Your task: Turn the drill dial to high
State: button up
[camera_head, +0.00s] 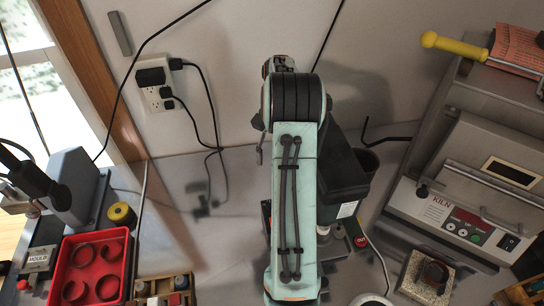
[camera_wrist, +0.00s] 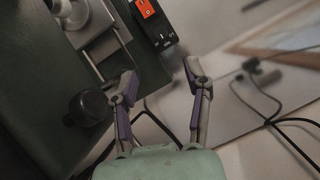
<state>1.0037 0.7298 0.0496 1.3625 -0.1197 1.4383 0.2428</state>
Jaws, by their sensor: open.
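The drill shows in the head view as a dark green body (camera_head: 342,172), partly hidden behind my pale green arm. In the wrist view a large dark green housing (camera_wrist: 40,85), likely the drill's, fills the left side. A round black knob (camera_wrist: 90,107) stands out from it, left of my left finger. I cannot tell for sure whether this knob is the dial, and no setting marks are readable. My gripper (camera_wrist: 161,74) is open and empty, its fingers apart beside the housing. In the head view my gripper is mostly hidden by the arm.
A black switch box with an orange-red rocker (camera_wrist: 145,8) lies beyond my fingertips. Cables hang from a wall outlet (camera_head: 156,85). A kiln (camera_head: 470,200) stands at right; a red tray (camera_head: 68,243) is at left. The bench between tray and arm is mostly clear.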

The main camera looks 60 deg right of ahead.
jog(key=a+f+n+g+h, duration=0.1)
jog(key=f+n, duration=0.2)
jog(key=n, duration=0.1)
jog(key=s+a+f+n+h, duration=0.1)
jog(key=a+f+n, duration=0.1)
jog(key=f+n, duration=0.2)
jog(key=a+f+n+g+h, duration=0.1)
jog(key=f+n+h, duration=0.1)
jog(key=f+n, duration=0.2)
jog(key=shift+s+a+g, duration=0.25)
jog(key=shift+s+g, duration=0.05)
jog(key=shift+s, duration=0.05)
grip_shut()
